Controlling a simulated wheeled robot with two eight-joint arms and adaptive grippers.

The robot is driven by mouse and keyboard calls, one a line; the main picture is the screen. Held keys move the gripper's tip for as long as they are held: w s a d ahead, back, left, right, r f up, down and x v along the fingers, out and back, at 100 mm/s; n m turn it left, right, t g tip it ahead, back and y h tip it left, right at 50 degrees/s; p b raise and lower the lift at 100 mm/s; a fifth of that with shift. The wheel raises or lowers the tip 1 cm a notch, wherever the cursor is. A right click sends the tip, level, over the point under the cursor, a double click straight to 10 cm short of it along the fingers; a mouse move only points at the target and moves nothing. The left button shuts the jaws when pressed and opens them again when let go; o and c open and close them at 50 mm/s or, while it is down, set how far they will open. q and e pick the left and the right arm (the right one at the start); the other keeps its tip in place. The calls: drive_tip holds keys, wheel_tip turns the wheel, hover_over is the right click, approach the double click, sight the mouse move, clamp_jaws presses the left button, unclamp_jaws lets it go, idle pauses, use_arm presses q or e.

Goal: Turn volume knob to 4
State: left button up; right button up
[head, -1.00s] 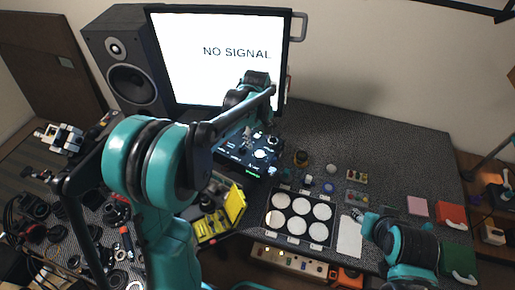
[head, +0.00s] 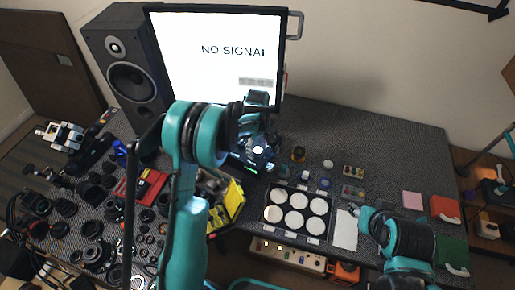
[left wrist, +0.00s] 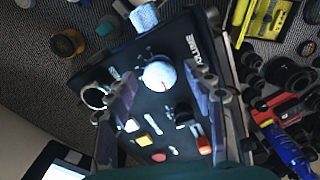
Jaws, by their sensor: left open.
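The black control box (head: 250,166) stands on the table below the monitor, partly hidden by my left arm. In the left wrist view, its panel (left wrist: 135,82) carries the label VOLUME, and a round white knob (left wrist: 159,75) sits near that label.
The monitor (head: 215,60) reading NO SIGNAL and a speaker (head: 130,72) stand behind. A tray of white discs (head: 297,212) lies right of the box, a yellow case (head: 232,205) in front. Camera parts crowd the left. The table's back right is clear.

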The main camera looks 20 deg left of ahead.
use_arm(q)
drive_tip(key=c, duration=1.2)
drive_tip(key=shift+o, duration=0.2)
